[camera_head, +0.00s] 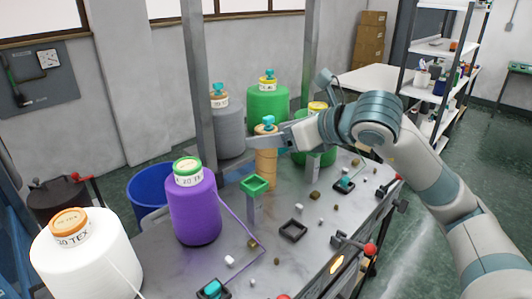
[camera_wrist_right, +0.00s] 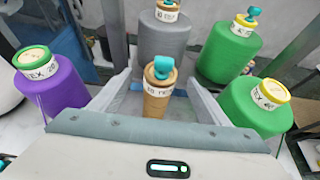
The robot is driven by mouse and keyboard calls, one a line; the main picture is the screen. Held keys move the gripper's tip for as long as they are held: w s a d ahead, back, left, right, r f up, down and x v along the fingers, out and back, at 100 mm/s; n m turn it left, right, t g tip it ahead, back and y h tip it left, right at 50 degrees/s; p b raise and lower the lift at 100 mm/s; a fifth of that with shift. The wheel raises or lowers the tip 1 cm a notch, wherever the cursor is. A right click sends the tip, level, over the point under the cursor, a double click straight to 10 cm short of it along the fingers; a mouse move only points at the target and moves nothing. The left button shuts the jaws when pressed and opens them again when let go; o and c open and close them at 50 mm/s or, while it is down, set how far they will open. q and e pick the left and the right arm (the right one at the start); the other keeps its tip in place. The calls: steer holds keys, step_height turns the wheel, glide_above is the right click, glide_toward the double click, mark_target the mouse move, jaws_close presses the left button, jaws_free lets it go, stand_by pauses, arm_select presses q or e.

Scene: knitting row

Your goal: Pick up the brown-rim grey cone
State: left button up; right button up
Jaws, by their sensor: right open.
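The grey cone (camera_head: 230,130) with a brown rim and teal top piece stands upright at the back of the table, beside the grey post. In the right wrist view the grey cone (camera_wrist_right: 163,42) is at top centre, beyond my fingers. My right gripper (camera_head: 268,142) is open, in front of the grey cone and apart from it. In the wrist view its fingers (camera_wrist_right: 163,88) lie on either side of a slim tan spool (camera_wrist_right: 156,104) with a teal top. I cannot tell whether they touch it. The tan spool (camera_head: 266,168) also shows in the head view. My left gripper is not in view.
A purple cone (camera_head: 195,215) and a white cone (camera_head: 85,258) stand at left. Green cones (camera_head: 267,102) stand behind and right of the spool. A green-topped post (camera_head: 254,190), small trays and scattered bits occupy the table front. A blue bin (camera_head: 149,190) is behind.

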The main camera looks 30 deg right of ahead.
steer(key=shift+w+a+f, duration=0.15)
steer(key=shift+w+f, duration=0.1)
steer(key=shift+w, duration=0.05)
steer(key=shift+c, duration=0.4)
steer(key=c, duration=1.3)
steer(key=shift+r, duration=0.15)
steer(key=shift+c, duration=0.2)
steer(key=shift+r+b, duration=1.45)
steer(key=shift+r, duration=3.5)
step_height(320, 180, up, 14)
steer(key=p, duration=0.9)
